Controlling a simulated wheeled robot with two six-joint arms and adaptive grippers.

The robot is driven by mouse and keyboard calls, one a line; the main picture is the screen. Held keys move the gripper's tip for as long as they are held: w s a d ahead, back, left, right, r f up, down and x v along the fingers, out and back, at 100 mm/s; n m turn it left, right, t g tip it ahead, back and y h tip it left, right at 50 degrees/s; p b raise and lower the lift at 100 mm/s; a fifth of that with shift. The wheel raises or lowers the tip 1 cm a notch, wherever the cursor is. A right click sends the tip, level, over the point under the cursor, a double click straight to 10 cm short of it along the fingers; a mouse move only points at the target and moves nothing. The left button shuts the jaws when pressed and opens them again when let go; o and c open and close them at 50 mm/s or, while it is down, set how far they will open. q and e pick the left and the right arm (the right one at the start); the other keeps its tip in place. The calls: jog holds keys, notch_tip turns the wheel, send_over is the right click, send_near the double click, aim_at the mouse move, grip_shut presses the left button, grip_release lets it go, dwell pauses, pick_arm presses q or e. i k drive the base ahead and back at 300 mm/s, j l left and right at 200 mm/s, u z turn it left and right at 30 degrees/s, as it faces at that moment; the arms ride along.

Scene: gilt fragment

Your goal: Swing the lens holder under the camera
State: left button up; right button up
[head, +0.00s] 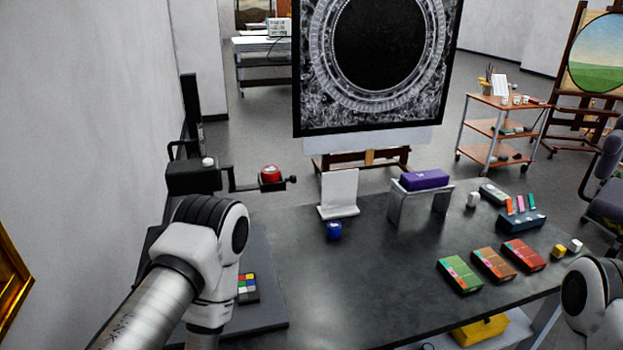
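A black stand with an upright column (190,105) is at the left, by the wall. A dark camera-like body (192,177) with a small light knob on top is mounted on it. A thin black arm sticks out to the right from this body and ends in a holder carrying a red round piece (270,173), which appears to be the lens holder. It stands out to the side of the camera body, with a small black knob at its right end. My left arm covers the area below the camera. Neither gripper shows; my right arm only enters at the right edge.
The stand's dark base (265,305) holds a colour chart (247,288). On the dark table (390,270) are a blue jar (334,230), a white upright plate (340,192), a purple box (424,179) on a riser, and several coloured boxes. The table's middle is clear.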

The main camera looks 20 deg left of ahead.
aim_at(279, 186)
jog(key=i+l+u, duration=0.25)
jog(key=l+u, duration=0.25)
jog(key=l, duration=0.25)
jog(key=i+l+u, duration=0.1)
jog(key=l+u, duration=0.45)
jog(key=l, duration=0.3)
jog(key=u, duration=0.5)
jog(key=i+j, duration=0.15)
